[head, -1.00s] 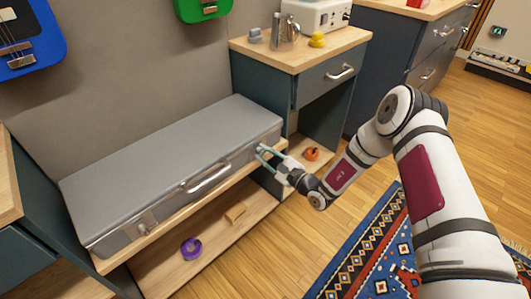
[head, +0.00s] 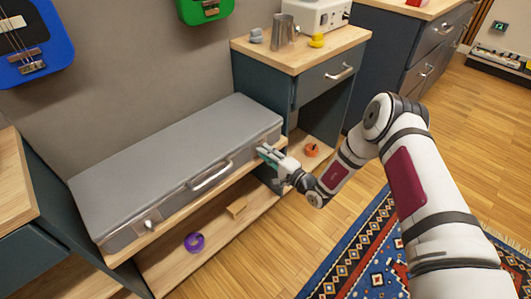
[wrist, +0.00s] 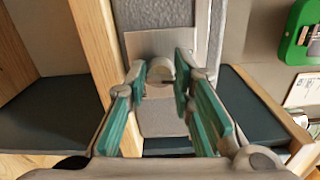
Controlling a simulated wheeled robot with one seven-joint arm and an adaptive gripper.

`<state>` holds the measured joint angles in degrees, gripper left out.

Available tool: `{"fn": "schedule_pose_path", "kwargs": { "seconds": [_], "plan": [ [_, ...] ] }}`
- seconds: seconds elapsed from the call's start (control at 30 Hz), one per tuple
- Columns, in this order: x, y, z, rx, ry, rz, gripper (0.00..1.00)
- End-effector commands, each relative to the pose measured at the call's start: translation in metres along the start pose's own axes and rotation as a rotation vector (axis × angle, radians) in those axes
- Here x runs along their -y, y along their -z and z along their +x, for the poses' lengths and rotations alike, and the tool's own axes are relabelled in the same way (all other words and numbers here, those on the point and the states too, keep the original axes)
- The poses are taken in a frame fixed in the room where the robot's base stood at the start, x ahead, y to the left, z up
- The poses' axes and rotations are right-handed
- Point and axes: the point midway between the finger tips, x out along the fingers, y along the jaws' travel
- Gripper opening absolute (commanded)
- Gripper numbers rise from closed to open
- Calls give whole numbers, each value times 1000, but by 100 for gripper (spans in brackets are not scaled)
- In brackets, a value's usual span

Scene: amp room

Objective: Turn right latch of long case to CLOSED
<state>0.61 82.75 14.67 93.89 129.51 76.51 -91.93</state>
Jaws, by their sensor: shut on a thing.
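The long grey case (head: 175,155) lies on the wooden shelf, lid down, with a handle (head: 212,176) and a left latch (head: 150,223) on its front. My gripper (head: 266,152) is at the right end of the case's front, over the right latch, which it hides in the head view. In the wrist view the right latch's pale round knob (wrist: 160,68) shows on a light plate, between the green-padded fingertips of my gripper (wrist: 161,75). The fingers are shut on the knob. I cannot read the latch's position or any marking.
A purple ring (head: 194,242) and a small wooden block (head: 236,208) lie on the lower shelf. An orange object (head: 312,150) sits in the cabinet's open bay. The cabinet (head: 262,90) stands close to the right of the case. A patterned rug (head: 350,250) covers floor nearby.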

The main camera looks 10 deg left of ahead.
Motion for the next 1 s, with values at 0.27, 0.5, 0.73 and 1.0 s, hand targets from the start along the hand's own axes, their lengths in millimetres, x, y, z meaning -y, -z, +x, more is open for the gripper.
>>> {"fn": "schedule_pose_path", "kwargs": {
  "seconds": [0.27, 0.5, 0.73, 1.0],
  "plan": [
    [-2, 1, -2, -3, -5, -81, 0],
    [-2, 1, -2, -3, -5, -96, 0],
    [-2, 1, -2, -3, -5, -95, 0],
    [-2, 1, -1, -2, -3, -95, 43]
  ]
}}
